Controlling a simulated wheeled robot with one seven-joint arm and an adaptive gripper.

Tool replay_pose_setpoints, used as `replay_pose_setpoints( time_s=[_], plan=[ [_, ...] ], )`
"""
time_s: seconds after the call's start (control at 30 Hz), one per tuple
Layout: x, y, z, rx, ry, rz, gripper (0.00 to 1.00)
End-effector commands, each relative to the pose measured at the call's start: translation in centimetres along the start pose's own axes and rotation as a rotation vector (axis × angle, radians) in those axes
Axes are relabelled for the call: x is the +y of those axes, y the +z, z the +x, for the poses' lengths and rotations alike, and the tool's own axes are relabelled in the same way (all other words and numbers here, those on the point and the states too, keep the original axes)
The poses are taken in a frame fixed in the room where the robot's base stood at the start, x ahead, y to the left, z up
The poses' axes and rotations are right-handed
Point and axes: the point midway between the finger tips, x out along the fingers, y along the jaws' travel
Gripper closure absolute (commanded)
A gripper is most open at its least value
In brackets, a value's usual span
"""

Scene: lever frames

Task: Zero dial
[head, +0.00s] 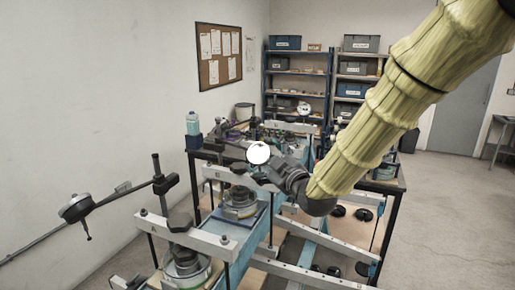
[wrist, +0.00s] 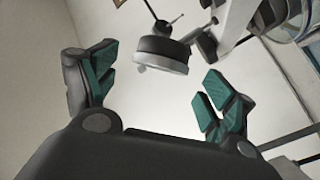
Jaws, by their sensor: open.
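A round white dial face (head: 258,153) shows at the centre of the head view, right by my gripper (head: 264,172); its markings are too small to read. In the wrist view my gripper (wrist: 163,84) is open, with green pads on both sides and nothing between them. A dial gauge with a dark body and pale rim (wrist: 160,52) appears beyond the pads, apart from them, on a thin stem and bracket. Its face is turned away there. A second dial gauge (head: 75,208) hangs on an arm at the left, seen edge-on. A third white dial (head: 304,107) is farther back.
Lever frames with pale beams (head: 190,236) and blue bases fill the foreground below my arm. Weights (head: 240,200) sit on them. Shelves with bins line the back wall. Open floor lies at the right.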

Motion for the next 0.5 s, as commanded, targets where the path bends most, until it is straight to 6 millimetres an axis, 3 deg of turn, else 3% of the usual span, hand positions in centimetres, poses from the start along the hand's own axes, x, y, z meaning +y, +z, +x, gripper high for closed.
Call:
replay_pose_setpoints(
  time_s=[0.2, 0.5],
  plan=[
    [0.1, -0.2, 2.8, 0.0, -0.001, -0.001, 0.16],
    [0.0, -0.1, 4.8, 0.0, 0.0, -0.001, 0.16]
  ],
)
